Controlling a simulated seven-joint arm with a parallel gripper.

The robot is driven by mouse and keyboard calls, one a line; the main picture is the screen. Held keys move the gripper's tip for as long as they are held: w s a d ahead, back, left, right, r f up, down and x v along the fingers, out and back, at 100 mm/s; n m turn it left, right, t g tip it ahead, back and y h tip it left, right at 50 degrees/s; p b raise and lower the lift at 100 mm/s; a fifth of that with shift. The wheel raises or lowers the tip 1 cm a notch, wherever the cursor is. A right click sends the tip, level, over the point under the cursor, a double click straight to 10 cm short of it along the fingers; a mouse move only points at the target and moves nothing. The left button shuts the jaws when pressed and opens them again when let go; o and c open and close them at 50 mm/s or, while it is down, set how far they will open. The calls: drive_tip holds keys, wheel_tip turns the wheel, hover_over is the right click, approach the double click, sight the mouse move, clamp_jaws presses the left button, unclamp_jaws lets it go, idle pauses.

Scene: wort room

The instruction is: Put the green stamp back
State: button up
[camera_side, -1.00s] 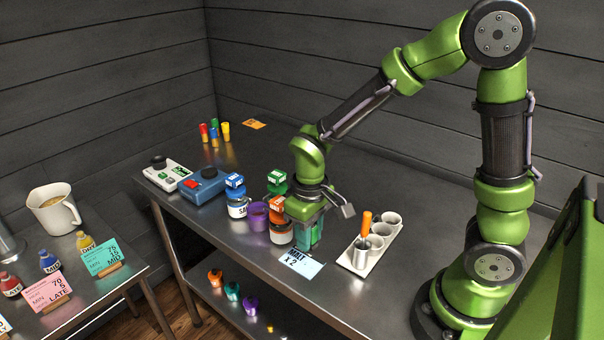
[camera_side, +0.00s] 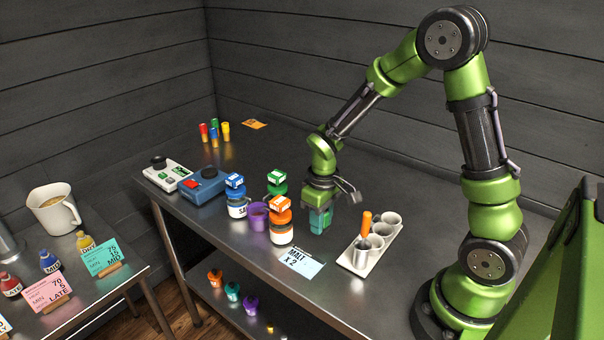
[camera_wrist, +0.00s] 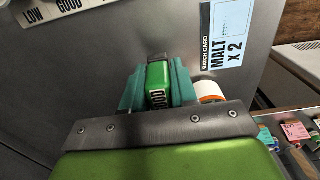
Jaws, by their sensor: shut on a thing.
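My gripper (camera_side: 320,222) is shut on the green stamp and holds it over the steel table; the fingers mostly hide the stamp in the side view. In the wrist view the green stamp (camera_wrist: 159,85) sits between the teal fingers, with a dark label on its near end. A white rack (camera_side: 357,262) with three cups stands to the right of my gripper. An orange-handled stamp (camera_side: 366,222) stands in its front cup; the other two cups look empty. In the wrist view the rack (camera_wrist: 78,20) bears the words LOW and GOOD. My gripper and stamp are apart from the rack.
A white jar with an orange top (camera_side: 282,230) stands close left of my gripper, beside a purple cup (camera_side: 258,216) and blue- and green-topped jars. A batch card (camera_side: 302,263) reading MALT X 2 lies in front. The table behind my gripper is clear.

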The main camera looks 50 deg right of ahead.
drive_tip(key=shift+f, duration=1.4)
drive_tip(key=shift+f, duration=0.15)
drive_tip(key=o, duration=0.8)
drive_tip(key=shift+o, duration=0.2)
wheel_tip(320, 180, up, 12)
drive_tip(key=shift+r, duration=0.2)
drive_tip(key=s+a+r+m+t+y, duration=0.1)
drive_tip(key=s+a+r+m+t, duration=0.1)
drive_tip(key=s+r, duration=0.3)
drive_tip(key=s+a+r+m+t+y, duration=0.1)
drive_tip(key=s+a+r+m+t, duration=0.1)
drive_tip(key=s+a+r+t, duration=0.3)
drive_tip(key=shift+s+r, duration=0.3)
drive_tip(key=shift+r, duration=0.65)
